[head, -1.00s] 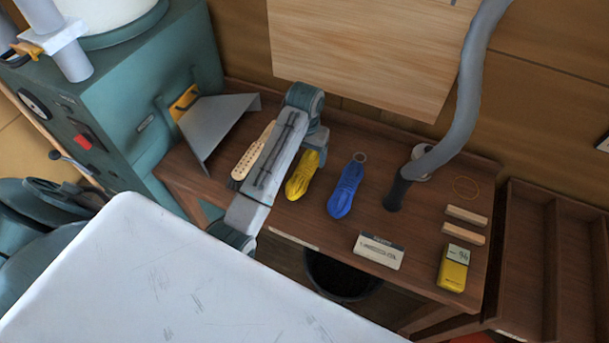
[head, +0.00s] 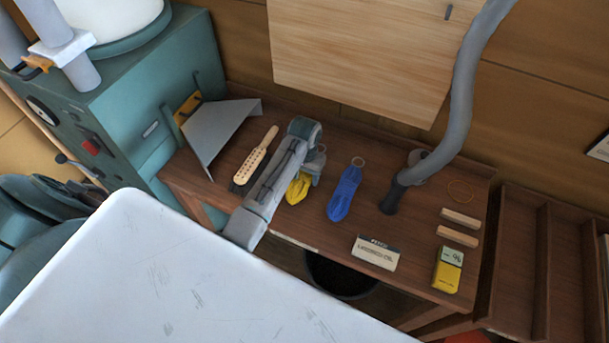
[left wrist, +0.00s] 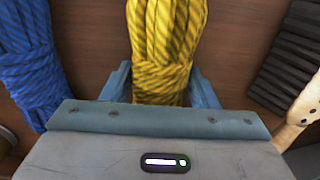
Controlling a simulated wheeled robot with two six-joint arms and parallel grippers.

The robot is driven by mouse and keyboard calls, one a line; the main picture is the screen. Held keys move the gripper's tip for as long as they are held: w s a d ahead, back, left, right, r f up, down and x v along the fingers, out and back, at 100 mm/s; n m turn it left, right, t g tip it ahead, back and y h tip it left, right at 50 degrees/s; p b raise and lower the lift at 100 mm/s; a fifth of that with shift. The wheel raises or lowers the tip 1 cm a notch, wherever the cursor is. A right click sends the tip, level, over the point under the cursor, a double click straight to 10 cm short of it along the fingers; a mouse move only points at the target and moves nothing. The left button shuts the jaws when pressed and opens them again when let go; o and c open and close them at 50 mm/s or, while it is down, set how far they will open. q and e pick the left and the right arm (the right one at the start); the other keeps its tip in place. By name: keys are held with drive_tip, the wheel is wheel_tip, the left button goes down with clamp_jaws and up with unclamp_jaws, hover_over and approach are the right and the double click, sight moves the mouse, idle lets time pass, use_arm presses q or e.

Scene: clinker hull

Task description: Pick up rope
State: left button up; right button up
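A yellow rope (head: 298,189) is a bundled coil on the brown bench, between a brush and a blue rope (head: 345,192). My left gripper (head: 314,172) is low over the yellow rope and hides its upper part in the head view. In the left wrist view the yellow rope (left wrist: 165,45) runs up the middle, with one finger of my left gripper (left wrist: 160,88) on each side of its wrapped band. The fingers look apart; I cannot tell whether they touch it. The blue rope (left wrist: 28,65) lies to the left there. My right gripper is not in view.
A wooden-handled brush (head: 258,155) lies left of my arm. A grey hose (head: 463,100) comes down right of the blue rope. A label card (head: 376,253), two wooden blocks (head: 459,218) and a yellow meter (head: 448,270) lie to the right. A white surface (head: 170,280) fills the front.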

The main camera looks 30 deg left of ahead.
sight(297, 196)
use_arm(q)
drive_tip(key=c, duration=0.4)
drive_tip(key=shift+w+r, duration=0.1)
drive_tip(key=shift+r+b, duration=0.5)
drive_tip(key=shift+s+r+b, duration=0.2)
drive_tip(key=shift+r+b, duration=0.6)
drive_tip(key=shift+r, duration=0.25)
drive_tip(key=s, duration=0.2)
drive_tip(key=s+d+b, duration=0.1)
drive_tip(key=s, duration=0.2)
drive_tip(key=s+d+b, duration=0.1)
drive_tip(key=s, duration=0.2)
drive_tip(key=shift+r, duration=0.25)
drive_tip(key=s, duration=0.2)
drive_tip(key=s+d, duration=0.1)
drive_tip(key=s, duration=0.1)
drive_tip(key=s+r+p, duration=0.1)
drive_tip(key=s, duration=0.1)
drive_tip(key=shift+s+d+r, duration=0.1)
drive_tip(key=shift+s+d, duration=0.05)
drive_tip(key=shift+d, duration=0.05)
drive_tip(key=shift+s+d, duration=0.1)
drive_tip(key=shift+s, duration=0.45)
